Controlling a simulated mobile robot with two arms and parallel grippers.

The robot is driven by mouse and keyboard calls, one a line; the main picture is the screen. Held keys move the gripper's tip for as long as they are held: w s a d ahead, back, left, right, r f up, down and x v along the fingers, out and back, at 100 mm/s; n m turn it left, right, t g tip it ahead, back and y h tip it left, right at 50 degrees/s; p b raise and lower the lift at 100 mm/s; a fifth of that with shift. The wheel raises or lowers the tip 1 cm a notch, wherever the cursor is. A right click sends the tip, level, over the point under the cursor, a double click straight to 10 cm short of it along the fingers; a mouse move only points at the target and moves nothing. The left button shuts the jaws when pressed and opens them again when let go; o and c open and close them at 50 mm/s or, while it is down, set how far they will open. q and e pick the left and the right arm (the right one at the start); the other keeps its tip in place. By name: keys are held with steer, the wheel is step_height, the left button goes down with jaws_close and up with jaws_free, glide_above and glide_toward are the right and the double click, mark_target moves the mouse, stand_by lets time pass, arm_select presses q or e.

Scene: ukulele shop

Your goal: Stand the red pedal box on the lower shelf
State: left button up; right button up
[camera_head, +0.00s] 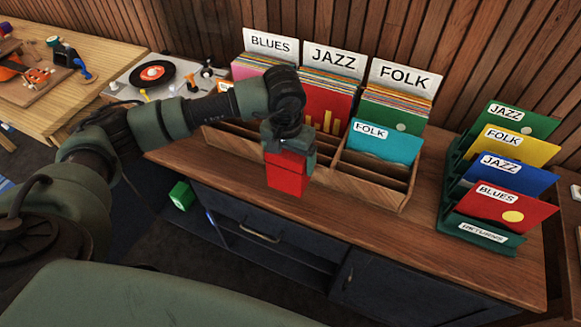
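The red pedal box (287,177) is in my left gripper (289,150), whose fingers are shut on its upper part. The gripper points down, and the box hangs roughly upright in front of the wooden record rack, near the counter's front edge. I cannot tell its exact height above the counter. The lower shelf (285,262) shows as a dark open space under the drawer in the cabinet front; its inside is mostly in shadow. My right gripper is not in view.
A green box (181,195) stands low at the cabinet's left end, with a small blue item (211,218) near it. The counter (350,212) overhangs the drawer handle (259,235). A record rack (372,188), a green returns rack (478,233) and a turntable (152,75) stand around.

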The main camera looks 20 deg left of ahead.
arm_select(q)
steer(key=shift+f+p, duration=0.55)
steer(key=shift+f, duration=2.15)
steer(key=shift+f, duration=0.1)
steer(key=o, duration=1.7)
